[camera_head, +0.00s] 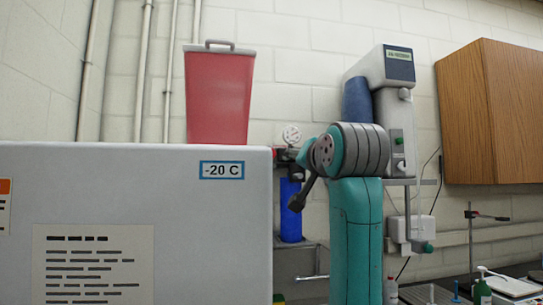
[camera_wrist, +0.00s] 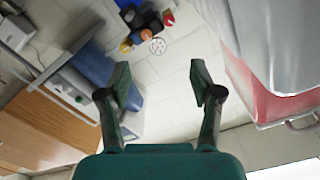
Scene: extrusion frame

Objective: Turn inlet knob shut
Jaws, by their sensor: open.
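In the wrist view, a red knob (camera_wrist: 168,18) and an orange-yellow knob (camera_wrist: 126,46) sit on a dark fitting (camera_wrist: 140,22) at the wall, near a round white gauge (camera_wrist: 157,46). I cannot tell which knob is the inlet knob. My gripper (camera_wrist: 160,76) is open and empty, its fingers apart from the knobs. In the head view, the gauge (camera_head: 291,135) shows above a blue cylinder (camera_head: 290,212). A small red part (camera_head: 279,154) shows at the white box's edge. My arm hides much of the fitting there, and my fingertips are not clearly visible.
A white box labelled -20 C (camera_head: 200,215) fills the left foreground, with a red bin (camera_head: 219,95) on top. A grey and blue instrument (camera_head: 388,68) hangs right of my arm. A wooden cabinet (camera_head: 490,112) is farther right. Bare wall surrounds the gauge.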

